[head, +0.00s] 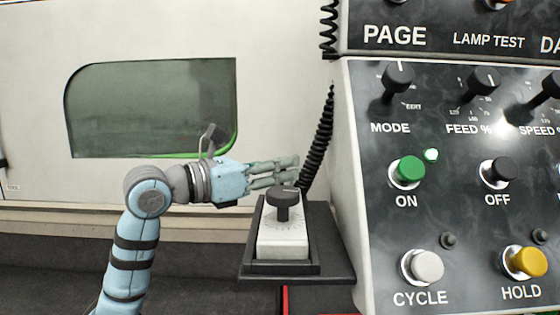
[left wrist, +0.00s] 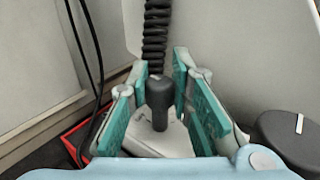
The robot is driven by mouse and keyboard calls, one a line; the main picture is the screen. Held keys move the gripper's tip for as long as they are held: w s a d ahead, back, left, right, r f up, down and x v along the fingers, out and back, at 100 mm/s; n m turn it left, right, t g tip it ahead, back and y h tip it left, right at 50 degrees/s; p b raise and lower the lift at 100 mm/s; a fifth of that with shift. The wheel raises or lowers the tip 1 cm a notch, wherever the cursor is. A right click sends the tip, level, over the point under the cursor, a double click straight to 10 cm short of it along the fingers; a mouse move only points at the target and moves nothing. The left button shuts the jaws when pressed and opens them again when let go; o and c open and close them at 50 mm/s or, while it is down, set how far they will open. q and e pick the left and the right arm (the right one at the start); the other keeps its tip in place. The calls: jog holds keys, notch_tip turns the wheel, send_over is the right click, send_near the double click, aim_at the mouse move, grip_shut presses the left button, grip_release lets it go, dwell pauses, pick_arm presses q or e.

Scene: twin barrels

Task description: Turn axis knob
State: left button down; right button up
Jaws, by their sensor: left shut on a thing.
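A grey-white handheld box (head: 284,240) stands in a black holder, with a dial scale on its face. A dark round knob (head: 284,197) with a white pointer mark sits on it. The knob also shows at the lower right of the left wrist view (left wrist: 290,140), beside the fingers and outside them. My left gripper (head: 292,172) reaches in from the left, behind the knob. In the left wrist view its teal-padded fingers (left wrist: 160,92) are closed around a black rounded post (left wrist: 160,102) above the pale box. The fingers hide this post in the head view. My right gripper is out of view.
A black coiled cable (head: 319,150) hangs behind the holder shelf (head: 335,262). A control panel (head: 465,215) with knobs and buttons, including a green ON button (head: 408,170), stands close on the right. A windowed machine wall (head: 280,95) lies behind.

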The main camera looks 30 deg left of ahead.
pick_arm(q)
jog(key=shift+n+t+y+p, duration=0.8)
jog(key=shift+n+y, duration=0.3)
jog(key=shift+y, duration=0.4)
jog(key=c, duration=1.4)
grip_release()
jog(key=shift+c, duration=0.2)
jog(key=shift+s, duration=0.1)
jog(key=v, duration=0.7)
jog(key=shift+s, duration=0.2)
